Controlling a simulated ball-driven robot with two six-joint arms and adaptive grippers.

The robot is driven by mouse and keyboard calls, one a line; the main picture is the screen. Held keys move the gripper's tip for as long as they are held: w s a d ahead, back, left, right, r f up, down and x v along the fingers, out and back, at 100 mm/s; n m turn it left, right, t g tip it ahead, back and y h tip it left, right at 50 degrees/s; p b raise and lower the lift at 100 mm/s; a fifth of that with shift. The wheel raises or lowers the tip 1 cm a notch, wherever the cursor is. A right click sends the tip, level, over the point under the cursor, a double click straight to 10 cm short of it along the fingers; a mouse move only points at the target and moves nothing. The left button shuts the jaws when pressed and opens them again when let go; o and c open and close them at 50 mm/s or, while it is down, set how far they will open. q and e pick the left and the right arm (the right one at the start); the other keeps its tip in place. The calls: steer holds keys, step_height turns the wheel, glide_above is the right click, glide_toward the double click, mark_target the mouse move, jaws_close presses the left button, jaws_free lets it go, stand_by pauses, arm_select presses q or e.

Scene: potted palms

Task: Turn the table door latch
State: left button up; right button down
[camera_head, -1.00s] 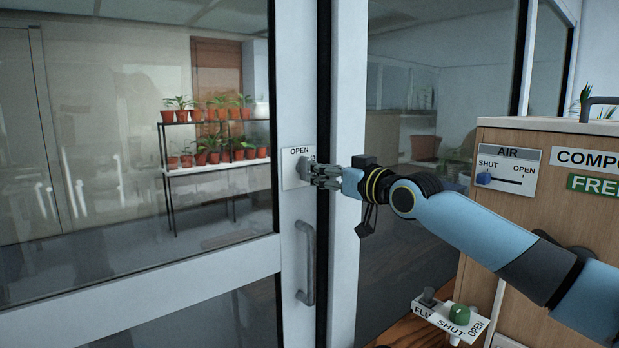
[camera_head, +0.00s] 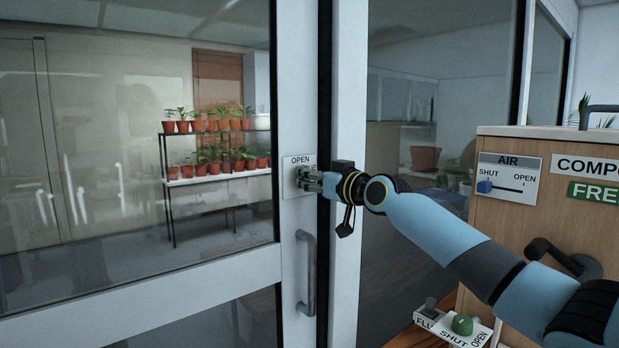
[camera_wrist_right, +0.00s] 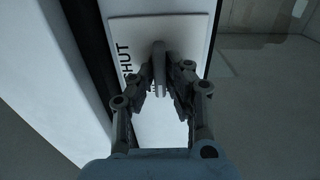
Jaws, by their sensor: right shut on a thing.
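The latch plate (camera_head: 291,163), white and marked OPEN, is on the door's white frame above the handle. The right wrist view shows the same plate (camera_wrist_right: 180,30) with the word SHUT beside a grey latch knob (camera_wrist_right: 158,62). My right gripper (camera_head: 303,178) is at the plate, its fingers closed around the knob. In the right wrist view the fingers (camera_wrist_right: 164,85) stand on both sides of the knob. The gripper hides most of the knob in the head view. My left gripper is not in view.
A vertical grey door handle (camera_head: 307,275) is just below the plate. Glass panes stand on both sides of the frame. At right are a wooden cabinet (camera_head: 520,225) with an AIR slider (camera_head: 484,187) and a low panel (camera_head: 432,322) with a green knob (camera_head: 462,324).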

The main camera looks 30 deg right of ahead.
stand_by(0.4)
steer(key=shift+d+f+m+p, duration=0.1)
steer(key=shift+m+p, duration=0.7)
steer(key=shift+m, duration=2.15)
steer(key=shift+d+f+m+p, duration=0.1)
steer(key=shift+m+p, duration=0.75)
steer(key=shift+m, duration=2.15)
steer(key=shift+d+f+m+p, duration=0.1)
steer(key=shift+m+p, duration=0.7)
steer(key=shift+m, duration=2.15)
steer(key=c, duration=1.4)
jaws_free()
steer(key=shift+o, duration=0.2)
